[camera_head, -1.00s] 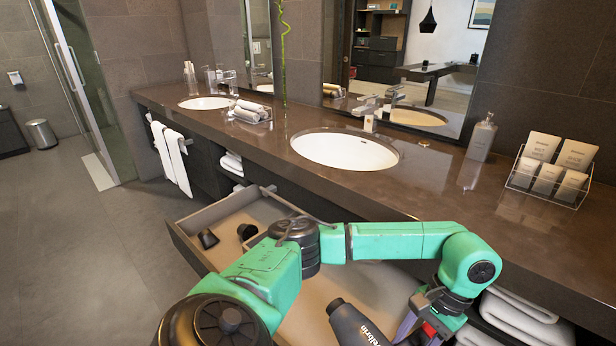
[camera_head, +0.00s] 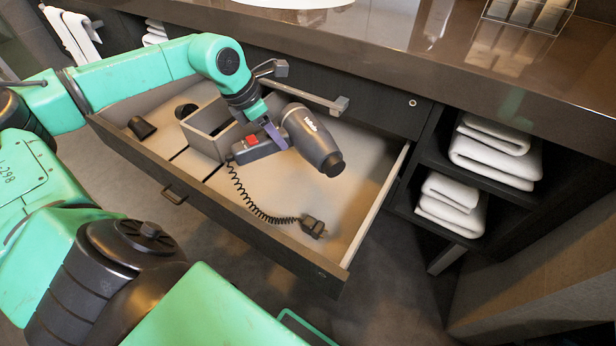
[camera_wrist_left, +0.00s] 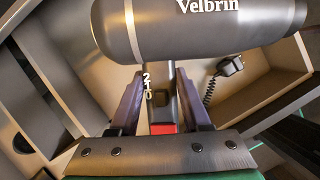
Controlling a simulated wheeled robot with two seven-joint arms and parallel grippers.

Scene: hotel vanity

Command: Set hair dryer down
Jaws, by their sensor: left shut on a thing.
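The dark grey hair dryer (camera_head: 314,140) is over the open drawer (camera_head: 349,181), its barrel pointing to the lower right in the head view. My left gripper (camera_head: 277,137) is shut on its handle. In the left wrist view the barrel of the hair dryer (camera_wrist_left: 190,28) lies across the top, and the handle sits between the two fingers of my left gripper (camera_wrist_left: 160,95). A coiled black cord with a plug (camera_head: 313,226) hangs from the handle over the drawer floor. I cannot tell whether the dryer touches the floor. My right gripper is not in view.
A beige divider box (camera_head: 203,128) stands in the drawer beside the dryer. A small black nozzle (camera_head: 141,127) lies at the drawer's left end. The countertop (camera_head: 400,45) overhangs behind. Folded towels (camera_head: 495,155) fill shelves at right.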

